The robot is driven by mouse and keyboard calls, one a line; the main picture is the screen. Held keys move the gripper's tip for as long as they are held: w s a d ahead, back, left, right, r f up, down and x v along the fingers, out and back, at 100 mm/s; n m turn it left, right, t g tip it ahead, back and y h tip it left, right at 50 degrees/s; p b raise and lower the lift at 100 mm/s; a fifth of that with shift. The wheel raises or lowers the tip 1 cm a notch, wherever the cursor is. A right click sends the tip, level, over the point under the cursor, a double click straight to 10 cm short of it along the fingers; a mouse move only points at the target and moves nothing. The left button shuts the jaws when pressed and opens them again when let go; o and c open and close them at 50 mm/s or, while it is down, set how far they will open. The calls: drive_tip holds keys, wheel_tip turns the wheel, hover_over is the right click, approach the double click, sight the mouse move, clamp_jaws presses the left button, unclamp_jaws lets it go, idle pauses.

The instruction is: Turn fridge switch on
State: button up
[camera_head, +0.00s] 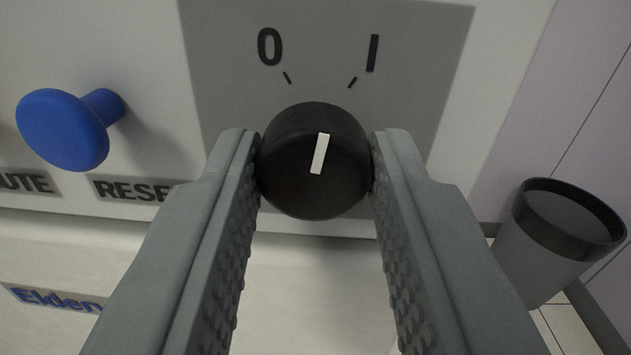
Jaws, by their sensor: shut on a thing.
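The black round switch knob (300,190) sits on a grey panel plate (420,60) in the middle of the view. Its white marker line (320,154) points up and leans slightly right, between the tick of the "0" (270,46) and the tick of the "I" (372,53), a little nearer the "I". My gripper (315,165) is shut on the knob, with one finger touching each side. The knob's base and shaft are hidden behind its cap.
A blue push button (62,130) sticks out at the left, above a label that partly reads "RESE" (132,189). A grey bin (555,235) with a dark rim stands at the lower right. White panel surface lies below the knob.

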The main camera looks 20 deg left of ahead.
drive_tip(key=shift+f+m, duration=0.1)
drive_tip(key=shift+m, duration=2.2)
drive_tip(key=o, duration=1)
drive_tip(key=shift+c, duration=0.2)
drive_tip(key=v, duration=1.7)
drive_tip(key=shift+s, duration=0.3)
drive_tip(key=shift+a+f, duration=0.1)
drive_tip(key=shift+a, duration=0.05)
